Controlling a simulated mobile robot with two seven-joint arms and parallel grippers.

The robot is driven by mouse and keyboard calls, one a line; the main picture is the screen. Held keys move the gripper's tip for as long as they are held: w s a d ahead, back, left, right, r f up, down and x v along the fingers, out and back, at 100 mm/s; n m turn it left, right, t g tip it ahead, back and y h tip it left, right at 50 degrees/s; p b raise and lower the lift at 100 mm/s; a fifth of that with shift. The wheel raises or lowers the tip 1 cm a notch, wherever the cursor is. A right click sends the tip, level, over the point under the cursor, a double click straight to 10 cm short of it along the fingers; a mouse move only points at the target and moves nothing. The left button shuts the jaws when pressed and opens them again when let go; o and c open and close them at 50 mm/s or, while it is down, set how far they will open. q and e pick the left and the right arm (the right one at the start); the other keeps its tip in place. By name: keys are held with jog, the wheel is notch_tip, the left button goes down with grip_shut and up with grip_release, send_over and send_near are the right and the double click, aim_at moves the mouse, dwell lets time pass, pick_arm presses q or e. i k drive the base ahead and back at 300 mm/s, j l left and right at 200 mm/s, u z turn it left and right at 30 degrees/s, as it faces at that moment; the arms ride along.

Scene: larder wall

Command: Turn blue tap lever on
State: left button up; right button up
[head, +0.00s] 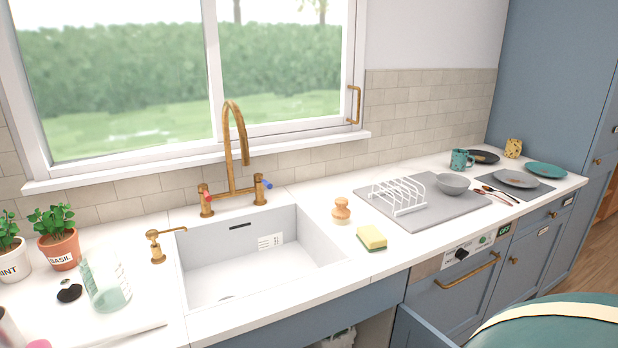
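A brass bridge tap (238,150) with a tall curved spout stands behind the white sink (225,262). Its blue lever (266,183) is on the right-hand valve and points out to the right and slightly down. Its red lever (205,192) is on the left-hand valve. I cannot tell whether water runs; no stream shows under the spout. Neither of my grippers shows in the head view.
A soap dispenser (155,248), glass bottle (105,285) and basil pot (58,240) stand left of the sink. A brush (341,211), sponge (371,237) and white dish rack (398,195) are on the right. A teal rounded object (560,325) fills the lower right corner.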

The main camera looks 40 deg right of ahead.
aim_at(258, 176)
jog(key=z, duration=0.95)
jog(key=i+l, duration=0.35)
jog(key=i+l+u, duration=0.1)
jog(key=i+l, duration=0.2)
jog(key=l, duration=0.25)
